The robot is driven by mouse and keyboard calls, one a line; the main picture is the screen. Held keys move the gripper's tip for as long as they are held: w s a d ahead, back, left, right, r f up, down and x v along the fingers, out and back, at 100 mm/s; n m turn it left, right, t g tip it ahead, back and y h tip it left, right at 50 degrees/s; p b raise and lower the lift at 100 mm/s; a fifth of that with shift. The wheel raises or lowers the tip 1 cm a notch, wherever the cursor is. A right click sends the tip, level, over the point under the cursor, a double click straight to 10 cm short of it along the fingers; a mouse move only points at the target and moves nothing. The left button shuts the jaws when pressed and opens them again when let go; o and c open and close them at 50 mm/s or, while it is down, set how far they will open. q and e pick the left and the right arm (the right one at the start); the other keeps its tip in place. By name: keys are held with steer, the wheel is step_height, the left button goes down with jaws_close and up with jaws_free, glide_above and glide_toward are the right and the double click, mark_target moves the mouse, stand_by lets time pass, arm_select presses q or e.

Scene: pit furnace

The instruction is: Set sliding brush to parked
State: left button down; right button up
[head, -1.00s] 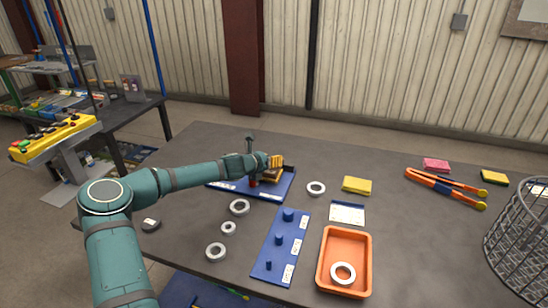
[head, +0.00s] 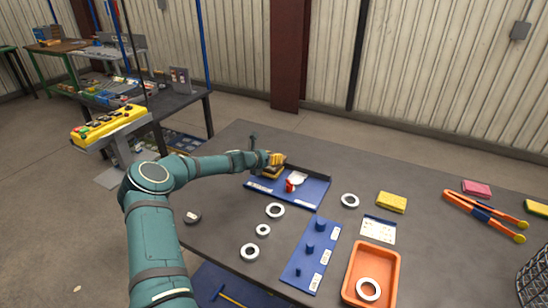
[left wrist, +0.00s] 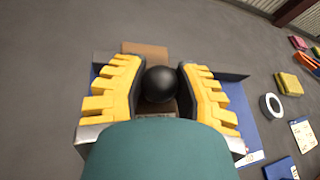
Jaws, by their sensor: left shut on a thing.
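My left gripper (head: 276,159) has yellow ribbed fingers and is shut on the sliding brush's black ball knob (left wrist: 160,84), which sits between the fingers in the left wrist view. The brush's brown block (head: 271,172) is below the fingers, at the far left end of the blue tray (head: 312,202) in the head view; part of it also shows in the left wrist view (left wrist: 146,49). The fingers hide much of the brush. A white round piece (head: 298,178) and a small red part (head: 290,185) lie in the tray right of the brush. My right gripper is not in view.
White rings (head: 275,210) lie in front of the tray. A blue peg board (head: 298,268), an orange bin (head: 352,286) holding a ring, a labelled card (head: 378,230), sponges (head: 391,202) and orange tongs (head: 485,215) are to the right. A thin post (head: 252,141) stands behind the gripper.

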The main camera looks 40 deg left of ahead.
arm_select(q)
steer(key=c, duration=0.6)
jaws_free()
steer(key=shift+d, duration=0.1)
steer(key=v, duration=1.2)
